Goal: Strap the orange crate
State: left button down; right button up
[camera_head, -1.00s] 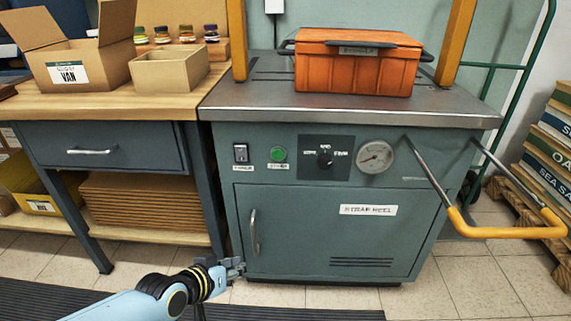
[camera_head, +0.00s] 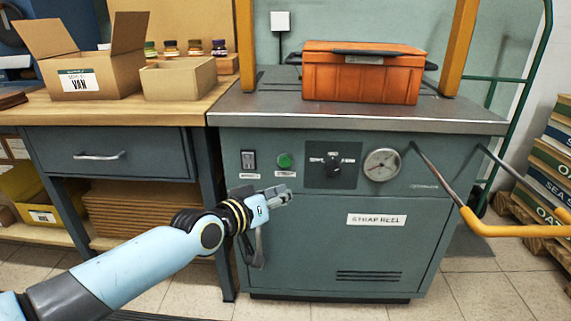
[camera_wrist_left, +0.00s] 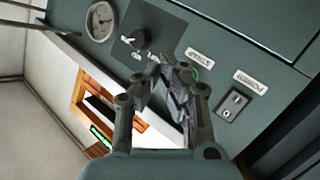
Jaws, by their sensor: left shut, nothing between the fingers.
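The orange crate (camera_head: 360,78), lidded with dark handles, sits on the metal top of the strapping machine (camera_head: 330,240), between two yellow-orange posts. It also shows in the left wrist view (camera_wrist_left: 95,90). The machine's front has a black rocker switch (camera_head: 248,159), a green button (camera_head: 285,161), a dial knob (camera_head: 333,161) and a gauge (camera_head: 382,164). My left gripper (camera_head: 287,191) is shut and empty, in front of the panel just below the green button. In the left wrist view its fingers (camera_wrist_left: 178,66) partly cover the green button. Whether they touch the panel cannot be told. My right gripper is not in view.
A yellow-gripped metal bar (camera_head: 500,222) juts out at the machine's right front. A wooden bench (camera_head: 120,108) on the left holds an open carton (camera_head: 95,75), a smaller box (camera_head: 180,80) and several jars. Sacks on a pallet (camera_head: 550,160) stand at the right.

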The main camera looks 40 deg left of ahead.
aim_at(285, 162)
pick_arm(q)
jog(key=shift+w+a+b, duration=0.75)
jog(key=shift+w, duration=0.5)
jog(key=shift+w+a+b, duration=0.7)
jog(key=shift+w+a, duration=0.1)
jog(key=shift+w, duration=0.45)
jog(key=shift+w+a+b, duration=0.75)
jog(key=shift+w, duration=0.5)
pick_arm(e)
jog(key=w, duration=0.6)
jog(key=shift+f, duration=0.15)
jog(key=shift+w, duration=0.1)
pick_arm(q)
jog(key=shift+w+a, duration=0.2)
jog(key=shift+w, duration=0.15)
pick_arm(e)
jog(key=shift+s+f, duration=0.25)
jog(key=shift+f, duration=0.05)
